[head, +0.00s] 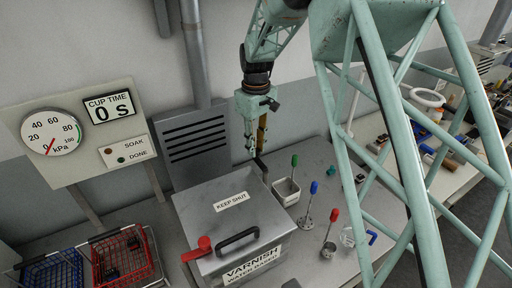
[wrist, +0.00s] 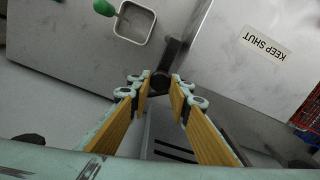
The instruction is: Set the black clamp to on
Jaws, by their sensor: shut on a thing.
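The black clamp (wrist: 171,52) shows in the wrist view as a dark lever beside the edge of the grey lidded box (wrist: 222,60). Its dark round end sits between the two fingertips of my gripper (wrist: 160,86). My gripper is shut on that end, with wood-coloured finger pads on both sides. In the head view my gripper (head: 260,148) points down at the back right corner of the box (head: 210,205). There the clamp is mostly hidden and its setting cannot be read.
A red-handled clamp (head: 198,249) is at the box's front left. A square metal cup (head: 286,192) with a green-handled tool stands to the right, near blue- and red-handled tools. Red (head: 122,262) and blue wire baskets are at left. A gauge panel (head: 82,132) reads 0 s.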

